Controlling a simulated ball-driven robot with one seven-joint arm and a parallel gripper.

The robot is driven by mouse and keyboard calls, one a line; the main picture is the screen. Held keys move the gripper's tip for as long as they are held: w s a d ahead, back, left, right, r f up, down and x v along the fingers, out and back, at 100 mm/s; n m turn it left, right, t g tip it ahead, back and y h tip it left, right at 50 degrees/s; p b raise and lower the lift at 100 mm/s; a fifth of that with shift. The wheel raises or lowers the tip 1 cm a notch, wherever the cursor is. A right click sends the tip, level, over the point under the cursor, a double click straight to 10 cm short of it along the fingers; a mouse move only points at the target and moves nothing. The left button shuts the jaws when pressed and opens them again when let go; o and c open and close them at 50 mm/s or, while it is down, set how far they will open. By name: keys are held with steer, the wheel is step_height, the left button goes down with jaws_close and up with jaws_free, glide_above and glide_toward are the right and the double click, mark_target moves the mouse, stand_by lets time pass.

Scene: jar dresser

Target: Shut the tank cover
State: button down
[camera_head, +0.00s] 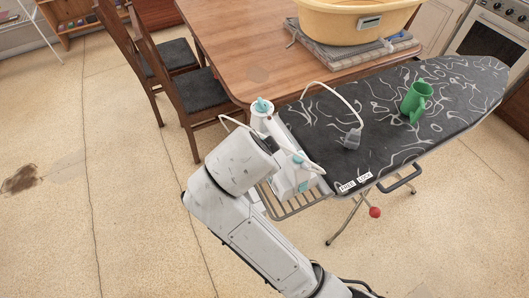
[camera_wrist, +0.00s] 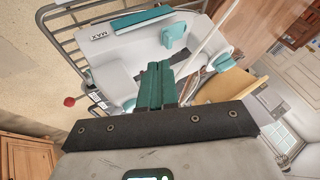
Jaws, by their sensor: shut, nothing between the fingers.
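A white iron with teal parts (camera_head: 292,177) rests on the metal rack at the left end of the ironing board. It also shows in the wrist view as a white body (camera_wrist: 130,47) with a MAX mark and a long teal strip. A small teal piece (camera_wrist: 174,37) sticks up from its right part; I cannot tell for sure whether this is the tank cover or whether it is open. My gripper (camera_wrist: 156,68) is shut and empty, its teal fingers pointing at the white body. In the head view my arm hides the gripper.
A wooden table (camera_head: 235,50) with a yellow basin (camera_head: 345,22) stands behind. Chairs (camera_head: 205,92) stand at left; the floor at far left is largely clear.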

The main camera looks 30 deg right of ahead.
steer(key=s+r+b, duration=0.1)
steer(key=s+b, duration=0.2)
steer(key=s, duration=0.2)
steer(key=p+x, duration=0.1)
steer(key=x, duration=0.8)
steer(key=shift+w+d+f, duration=0.1)
steer(key=shift+w+d, duration=0.05)
steer(key=shift+d, duration=0.05)
steer(key=w, duration=0.2)
steer(key=shift+w+p, duration=0.3)
steer(key=shift+p, duration=0.1)
steer(key=shift+w, duration=0.8)
steer(key=shift+a, duration=0.1)
steer(key=shift+w+f, duration=0.1)
steer(key=shift+w, duration=0.9)
